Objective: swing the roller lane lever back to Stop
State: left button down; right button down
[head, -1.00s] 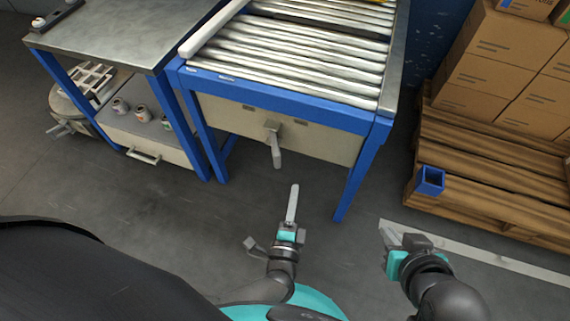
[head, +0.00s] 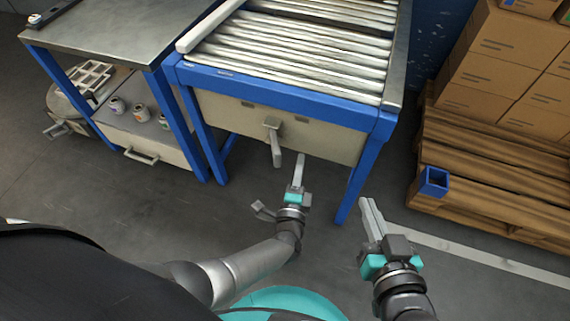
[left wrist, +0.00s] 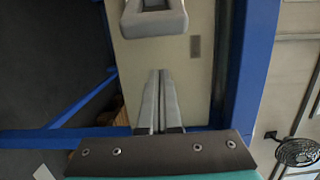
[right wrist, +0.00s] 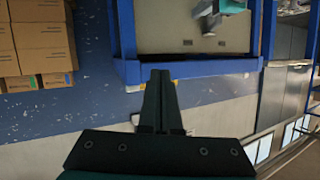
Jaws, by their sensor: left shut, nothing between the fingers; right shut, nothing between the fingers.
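The grey lever (head: 275,146) hangs almost straight down from its pivot on the cream front panel (head: 320,138) of the roller lane. It also shows in the left wrist view (left wrist: 154,20), at the top, ahead of the fingers. My left gripper (head: 299,158) is shut and empty, just right of the lever's lower end; I cannot tell whether they touch. Its fingers also show in the left wrist view (left wrist: 158,85). My right gripper (head: 368,203) is shut and empty, lower right, in front of the lane's right leg. In the right wrist view its fingers (right wrist: 159,85) point toward the lane frame.
The blue frame (head: 270,95) carries metal rollers (head: 290,55). A steel-topped workbench (head: 95,38) stands at left, with jars (head: 141,110) on its lower shelf. A wooden pallet (head: 480,170) with cartons (head: 510,60) is at right. The floor before the lane is clear.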

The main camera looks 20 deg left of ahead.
aim_at(275, 144)
pick_arm(q)
jog(key=shift+s+a, duration=0.2)
jog(key=shift+a, duration=0.75)
jog(key=shift+s+a, duration=0.2)
jog(key=shift+a, duration=0.7)
jog(key=shift+s, duration=0.1)
